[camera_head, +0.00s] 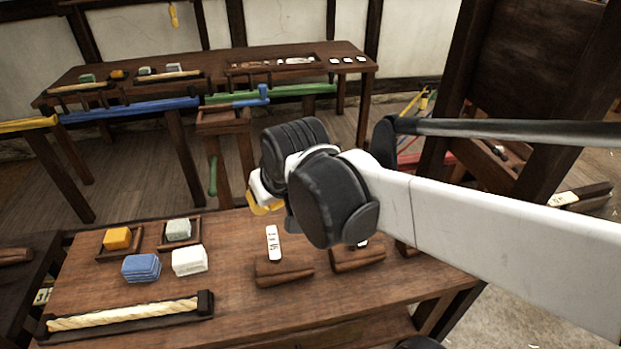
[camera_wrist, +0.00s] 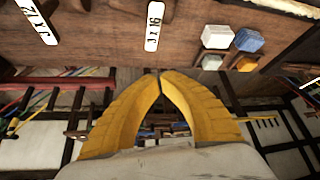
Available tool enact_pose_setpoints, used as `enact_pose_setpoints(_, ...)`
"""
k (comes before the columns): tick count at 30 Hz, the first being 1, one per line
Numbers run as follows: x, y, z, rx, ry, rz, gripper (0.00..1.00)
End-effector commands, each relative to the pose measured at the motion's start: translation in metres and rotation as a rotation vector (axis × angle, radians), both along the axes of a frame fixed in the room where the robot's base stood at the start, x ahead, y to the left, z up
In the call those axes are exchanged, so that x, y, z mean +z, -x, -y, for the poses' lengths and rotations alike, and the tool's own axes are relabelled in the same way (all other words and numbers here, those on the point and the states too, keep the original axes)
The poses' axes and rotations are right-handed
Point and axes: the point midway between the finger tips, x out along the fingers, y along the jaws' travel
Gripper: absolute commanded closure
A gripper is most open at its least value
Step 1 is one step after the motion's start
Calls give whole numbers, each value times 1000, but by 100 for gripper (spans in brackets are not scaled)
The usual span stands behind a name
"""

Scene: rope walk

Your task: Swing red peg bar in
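A red bar (camera_head: 440,158) shows in the head view right of the middle, mostly hidden behind my arm and a dark wooden post. A thin red strip at the left of the wrist view (camera_wrist: 60,80) may be the same bar; I cannot tell its full angle. My gripper (camera_wrist: 160,73) has yellow fingers whose tips meet with nothing between them. In the head view my gripper (camera_head: 262,200) hangs above the back edge of the near bench, well left of the red bar and apart from it.
The near bench (camera_head: 240,310) holds coloured blocks, a rope in a tray (camera_head: 125,314) and tags on wooden stands (camera_head: 284,272). Yellow (camera_head: 28,124), blue (camera_head: 130,110) and green (camera_head: 275,94) bars run before the far bench (camera_head: 200,62). Floor shows between the benches.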

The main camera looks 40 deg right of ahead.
Motion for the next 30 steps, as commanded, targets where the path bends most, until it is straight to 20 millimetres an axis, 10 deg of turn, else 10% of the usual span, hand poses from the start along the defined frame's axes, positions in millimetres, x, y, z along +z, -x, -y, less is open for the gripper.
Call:
enact_pose_setpoints(15,-70,-101,182,-271,-39,-136,100)
enact_pose_setpoints(30,-102,-106,218,-317,-52,-163,100)
